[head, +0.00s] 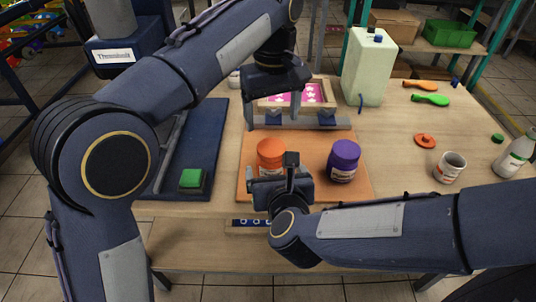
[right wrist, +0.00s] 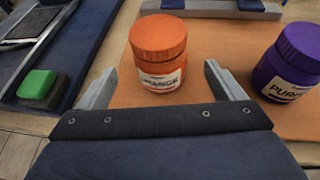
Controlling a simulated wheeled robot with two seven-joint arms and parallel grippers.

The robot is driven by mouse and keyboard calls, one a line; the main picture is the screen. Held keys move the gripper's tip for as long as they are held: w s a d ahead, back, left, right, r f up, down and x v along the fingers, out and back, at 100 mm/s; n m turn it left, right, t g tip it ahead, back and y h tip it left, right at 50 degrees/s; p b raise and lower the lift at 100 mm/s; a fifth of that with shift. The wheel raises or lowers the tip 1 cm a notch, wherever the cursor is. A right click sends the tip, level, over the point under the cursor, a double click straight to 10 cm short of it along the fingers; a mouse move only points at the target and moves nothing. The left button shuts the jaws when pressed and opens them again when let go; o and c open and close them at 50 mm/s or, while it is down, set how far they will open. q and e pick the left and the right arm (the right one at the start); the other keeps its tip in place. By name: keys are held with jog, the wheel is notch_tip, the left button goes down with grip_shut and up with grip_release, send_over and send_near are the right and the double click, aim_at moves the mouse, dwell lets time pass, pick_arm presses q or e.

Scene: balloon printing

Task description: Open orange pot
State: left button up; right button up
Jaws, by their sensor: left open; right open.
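The orange pot (head: 271,154) stands upright on an orange-brown board with its orange lid on. It also shows in the right wrist view (right wrist: 159,57), with a white label on its front. My right gripper (head: 270,180) is open, and in the wrist view its two fingers lie to the left and right of the pot's front, apart from it. My left gripper (head: 306,122) is open and empty, behind the pot near the pink-printed frame. A purple pot (head: 344,161) stands closed to the right, also in the right wrist view (right wrist: 289,63).
The board (head: 310,187) lies at the table's front edge. A blue tray with a green-topped block (head: 192,179) is on the left. A pink-printed frame (head: 317,94) and a large pale canister (head: 368,65) stand behind. On the right are a mug (head: 449,167), a white bottle (head: 515,154) and an orange lid (head: 425,140).

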jog(key=x, duration=0.7)
jog(key=shift+r, duration=0.1)
